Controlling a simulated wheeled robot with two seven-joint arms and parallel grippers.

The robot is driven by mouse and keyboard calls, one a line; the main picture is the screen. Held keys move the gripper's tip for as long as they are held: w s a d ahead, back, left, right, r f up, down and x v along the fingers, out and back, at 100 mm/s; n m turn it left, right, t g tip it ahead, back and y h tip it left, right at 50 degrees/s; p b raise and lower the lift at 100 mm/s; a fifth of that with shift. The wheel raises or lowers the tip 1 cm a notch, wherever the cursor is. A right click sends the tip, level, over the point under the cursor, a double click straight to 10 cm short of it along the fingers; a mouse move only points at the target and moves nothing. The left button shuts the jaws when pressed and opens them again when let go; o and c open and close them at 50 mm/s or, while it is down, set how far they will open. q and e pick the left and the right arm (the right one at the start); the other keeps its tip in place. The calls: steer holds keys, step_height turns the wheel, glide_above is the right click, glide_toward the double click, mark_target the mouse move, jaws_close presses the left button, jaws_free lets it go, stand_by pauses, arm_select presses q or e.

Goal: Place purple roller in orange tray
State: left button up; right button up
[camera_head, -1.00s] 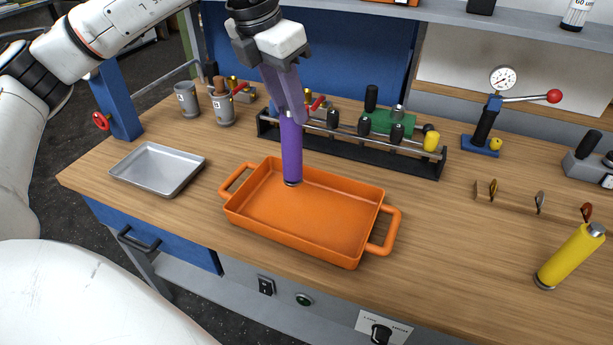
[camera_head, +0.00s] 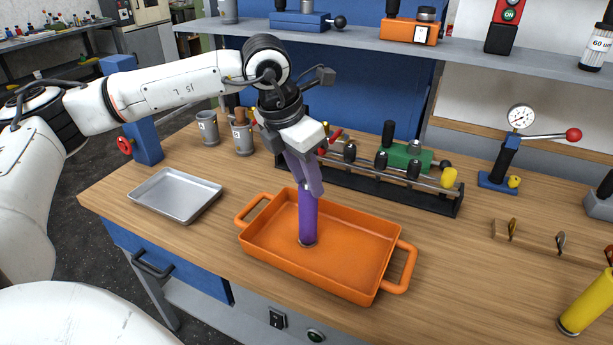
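The purple roller (camera_head: 308,218) stands upright, with its lower end inside the orange tray (camera_head: 348,287), left of the tray's middle. The lower end appears at or very near the tray floor; I cannot tell whether it touches. My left gripper (camera_head: 306,184) comes down from above and is shut on the upper part of the roller, with its fingers hiding the roller's top. My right gripper is not in view.
A metal tray (camera_head: 175,195) lies left of the orange tray. A black rack (camera_head: 380,184) with several dark-handled tools stands behind it. A gauge press (camera_head: 504,150) stands at the back right.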

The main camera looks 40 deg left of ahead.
arm_select(q)
steer(key=o, duration=0.4)
steer(key=shift+r, duration=0.1)
steer(key=shift+r, duration=0.25)
steer(key=v, duration=1.1)
steer(key=shift+s+r, duration=0.15)
steer(key=shift+r, duration=0.15)
